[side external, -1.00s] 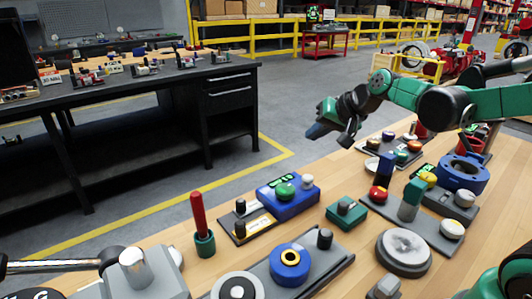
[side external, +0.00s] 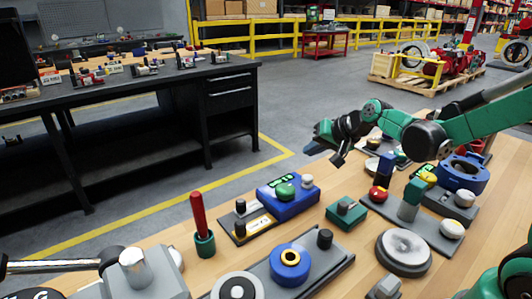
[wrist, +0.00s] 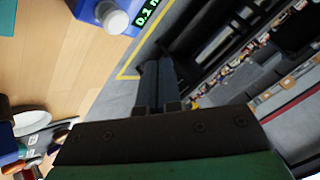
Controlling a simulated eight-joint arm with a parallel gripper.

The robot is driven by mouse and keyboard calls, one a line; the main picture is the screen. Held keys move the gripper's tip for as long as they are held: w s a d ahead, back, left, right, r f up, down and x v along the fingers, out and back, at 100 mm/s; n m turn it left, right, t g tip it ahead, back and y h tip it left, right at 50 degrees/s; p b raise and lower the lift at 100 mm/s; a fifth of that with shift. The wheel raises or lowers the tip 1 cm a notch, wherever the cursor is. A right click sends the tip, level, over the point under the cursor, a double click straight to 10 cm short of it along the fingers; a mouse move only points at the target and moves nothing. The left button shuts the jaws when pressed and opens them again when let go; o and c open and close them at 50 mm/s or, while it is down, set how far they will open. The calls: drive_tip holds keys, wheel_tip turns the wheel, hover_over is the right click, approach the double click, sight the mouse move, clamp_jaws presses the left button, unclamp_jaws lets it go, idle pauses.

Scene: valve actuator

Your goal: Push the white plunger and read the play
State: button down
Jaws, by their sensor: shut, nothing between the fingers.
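In the wrist view the white plunger (wrist: 116,20) shows at the top beside the display (wrist: 146,15), which is cut off by the frame edge and reads about 0.1. My gripper (side external: 318,142) is in the air behind and above the blue box, apart from the plunger. Its fingers (wrist: 158,80) are together and empty in the wrist view.
A plate with a red button and grey post (side external: 409,205) is right of the box. A small green block (side external: 346,213) sits between them. A red stick in a green cup (side external: 203,230) stands to the left. The air around my gripper is clear.

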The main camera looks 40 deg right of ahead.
sight(310, 179)
drive_tip(key=shift+f, duration=2.05)
idle(0.5)
drive_tip(key=shift+f, duration=0.4)
drive_tip(key=shift+f, duration=0.5)
idle(0.6)
drive_tip(key=shift+r, duration=0.95)
drive_tip(key=shift+r, duration=2.5)
